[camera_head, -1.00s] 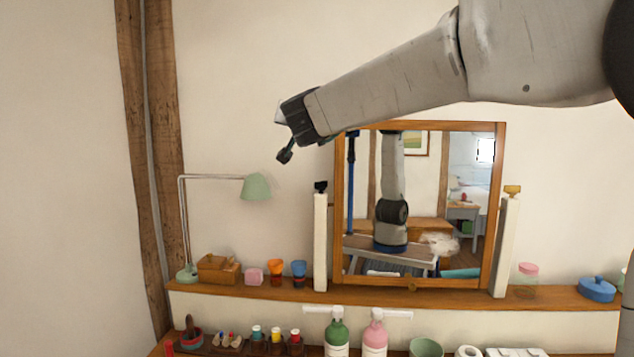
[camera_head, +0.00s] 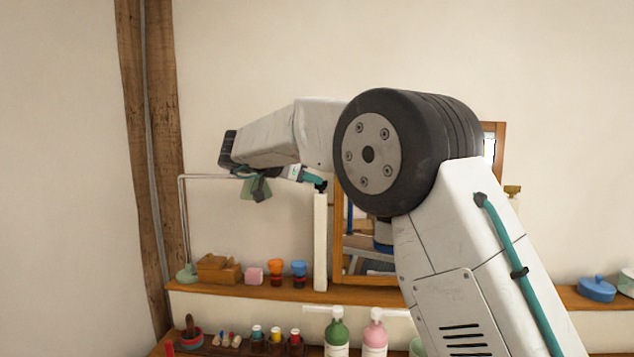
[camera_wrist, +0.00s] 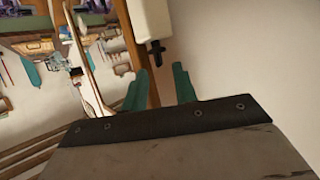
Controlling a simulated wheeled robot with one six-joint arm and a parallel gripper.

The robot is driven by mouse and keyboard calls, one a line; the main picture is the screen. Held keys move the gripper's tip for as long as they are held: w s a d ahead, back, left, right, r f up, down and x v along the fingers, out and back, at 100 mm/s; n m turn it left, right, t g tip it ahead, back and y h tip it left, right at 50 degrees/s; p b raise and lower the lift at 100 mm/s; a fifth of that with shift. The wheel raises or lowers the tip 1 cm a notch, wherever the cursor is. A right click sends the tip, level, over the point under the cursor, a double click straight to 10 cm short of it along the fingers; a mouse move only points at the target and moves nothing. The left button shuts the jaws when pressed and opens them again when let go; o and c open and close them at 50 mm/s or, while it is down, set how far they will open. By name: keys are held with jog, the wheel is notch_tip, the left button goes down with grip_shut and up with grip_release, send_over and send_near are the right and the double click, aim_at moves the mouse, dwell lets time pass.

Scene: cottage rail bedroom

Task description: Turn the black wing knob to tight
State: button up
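The black wing knob (camera_head: 321,187) sits on top of the left cream post (camera_head: 320,240) of the mirror stand. In the wrist view the knob (camera_wrist: 156,53) shows just beyond the fingertips, below the pale post end (camera_wrist: 149,22). My gripper (camera_head: 313,179) has teal fingers and reaches the knob from the upper left in the head view. In the wrist view its two fingers (camera_wrist: 160,68) are apart, with nothing visible between them. The knob lines up with the gap, nearer the left finger. I cannot tell whether a finger touches it.
The wood-framed mirror (camera_head: 340,260) stands right of the post, partly hidden by my arm. A brass-coloured knob (camera_head: 513,189) tops the right post. A green lamp (camera_head: 248,190) is behind my wrist. Cups and a wooden box (camera_head: 218,268) line the shelf (camera_head: 250,291). Bottles (camera_head: 337,335) stand below.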

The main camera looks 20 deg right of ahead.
aim_at(316, 194)
jog(key=shift+x, duration=1.6)
grip_shut()
jog(key=shift+w+m+g+h, duration=0.2)
jog(key=shift+m+g+h, duration=0.2)
jog(key=shift+m+g, duration=0.4)
jog(key=shift+r+m+g, duration=0.1)
jog(key=shift+m+g, duration=0.7)
jog(key=shift+g, duration=0.2)
jog(key=shift+a, duration=0.1)
grip_release()
